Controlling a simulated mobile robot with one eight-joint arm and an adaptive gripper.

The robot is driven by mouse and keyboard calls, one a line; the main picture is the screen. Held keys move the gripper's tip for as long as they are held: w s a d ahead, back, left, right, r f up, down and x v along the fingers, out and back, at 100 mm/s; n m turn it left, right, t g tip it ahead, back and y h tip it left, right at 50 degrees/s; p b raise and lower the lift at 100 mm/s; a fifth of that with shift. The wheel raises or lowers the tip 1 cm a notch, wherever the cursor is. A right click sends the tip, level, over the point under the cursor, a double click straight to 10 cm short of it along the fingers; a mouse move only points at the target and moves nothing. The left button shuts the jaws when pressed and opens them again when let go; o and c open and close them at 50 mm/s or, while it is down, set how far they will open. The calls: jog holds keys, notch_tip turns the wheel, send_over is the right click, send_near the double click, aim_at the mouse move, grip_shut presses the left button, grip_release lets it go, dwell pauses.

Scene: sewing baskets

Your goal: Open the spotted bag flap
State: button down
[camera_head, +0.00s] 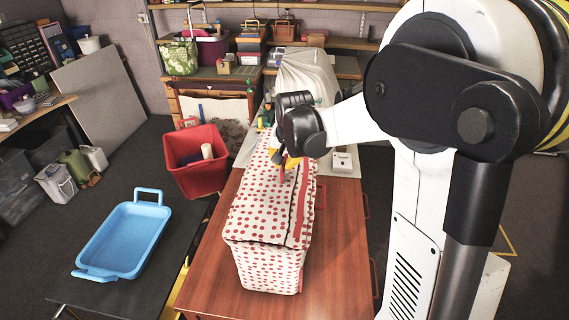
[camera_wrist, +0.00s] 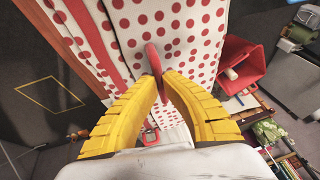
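The spotted bag (camera_head: 268,262) is white with red dots and stands on a wooden table. Its flap (camera_head: 262,205) lies over the top, with a striped edge along the right side. A red handle (camera_wrist: 153,56) shows on the spotted cloth in the wrist view. My gripper (camera_wrist: 161,82) has yellow ribbed fingers that meet around this red handle, one on each side. In the head view my gripper (camera_head: 284,164) is over the far part of the bag, and my arm partly hides it.
A blue tray (camera_head: 124,240) sits on a dark table at the left. A red bin (camera_head: 195,175) stands behind it, left of the wooden table (camera_head: 345,240). A white covered object (camera_head: 308,75) is beyond the bag.

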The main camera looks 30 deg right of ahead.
jog(key=shift+w+a+r+g+h+p, duration=0.15)
jog(key=shift+a+r+h+p, duration=0.05)
jog(key=shift+r+h+p, duration=0.2)
jog(key=shift+w+a+r+g+h+p, duration=0.15)
jog(key=shift+a+r+h+p, duration=0.1)
jog(key=shift+r, duration=0.25)
jog(key=w+a+r+n+g+h+p, duration=0.1)
jog(key=w+a+r+g+h+p, duration=0.2)
jog(key=w+a+r+h, duration=0.2)
jog(key=a+r, duration=0.1)
jog(key=a, duration=0.2)
jog(key=shift+w+n+p, duration=0.2)
jog(key=shift+n+p, duration=0.1)
jog(key=shift+d, duration=0.1)
jog(key=shift+f, duration=0.1)
dwell(0.4)
jog(key=c, duration=1.5)
grip_release()
jog(key=shift+o, duration=0.2)
